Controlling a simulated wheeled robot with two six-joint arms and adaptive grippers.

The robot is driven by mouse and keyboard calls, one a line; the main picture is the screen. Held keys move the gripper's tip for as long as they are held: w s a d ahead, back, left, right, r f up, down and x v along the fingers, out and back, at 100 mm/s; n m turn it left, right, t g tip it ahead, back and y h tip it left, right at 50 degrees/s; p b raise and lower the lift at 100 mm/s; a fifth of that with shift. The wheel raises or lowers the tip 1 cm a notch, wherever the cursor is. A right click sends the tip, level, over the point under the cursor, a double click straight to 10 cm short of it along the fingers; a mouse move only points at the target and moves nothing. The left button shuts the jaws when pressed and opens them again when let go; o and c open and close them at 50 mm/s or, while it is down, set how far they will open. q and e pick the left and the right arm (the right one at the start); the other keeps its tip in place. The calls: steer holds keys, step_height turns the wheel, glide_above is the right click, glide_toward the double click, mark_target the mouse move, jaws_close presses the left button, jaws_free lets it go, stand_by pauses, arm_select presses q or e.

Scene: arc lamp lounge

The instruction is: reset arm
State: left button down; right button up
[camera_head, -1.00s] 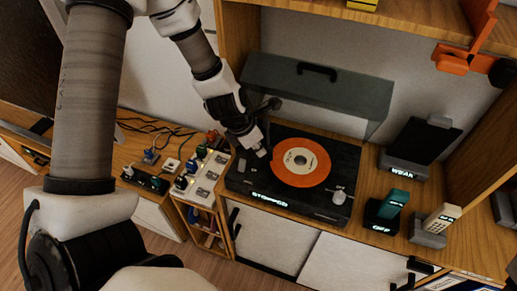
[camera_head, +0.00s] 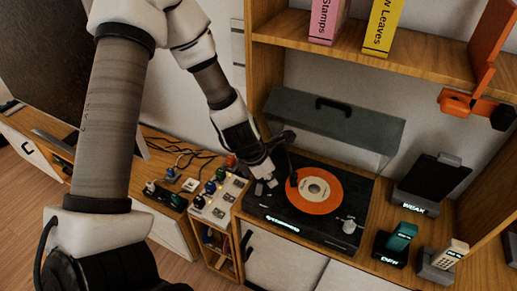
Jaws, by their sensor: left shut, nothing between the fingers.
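My left arm comes in from the upper left, and my left gripper (camera_head: 264,172) is shut and empty. It is over the left part of a black record player (camera_head: 330,228), beside the orange record (camera_head: 318,204) on its platter. I cannot tell whether the fingertips touch the player. The player's grey lid (camera_head: 335,125) stands open behind it. A lit label on the player's front edge is too blurred to read. My right gripper is not in view.
A panel of switches and knobs (camera_head: 213,207) is left of the player. Phone-like devices in cradles (camera_head: 398,243) (camera_head: 447,256) and a dark tablet (camera_head: 437,178) stand at right. A shelf with pink (camera_head: 325,18) and yellow (camera_head: 382,25) boxes overhangs the back.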

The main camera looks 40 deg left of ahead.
arm_select(q)
steer(key=shift+p+v, duration=2.2)
steer(key=shift+v, duration=1.35)
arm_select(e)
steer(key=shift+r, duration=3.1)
arm_select(q)
steer(key=s+d+f+m+g+b, duration=0.1)
steer(key=s+d+f+m+b, duration=0.1)
steer(key=s+f+m, duration=0.3)
steer(key=s+d+f+m+g+y+b, duration=0.1)
steer(key=s+f+m+b, duration=0.3)
steer(key=f+m, duration=0.9)
steer(key=s+d+f+m+g+b, duration=0.1)
steer(key=s+d+f+m+b, duration=0.1)
steer(key=s+f+m, duration=0.6)
step_height(320, 180, down, 2)
steer(key=m+b, duration=0.1)
steer(key=m, duration=0.3)
steer(key=shift+d+g+y, duration=0.4)
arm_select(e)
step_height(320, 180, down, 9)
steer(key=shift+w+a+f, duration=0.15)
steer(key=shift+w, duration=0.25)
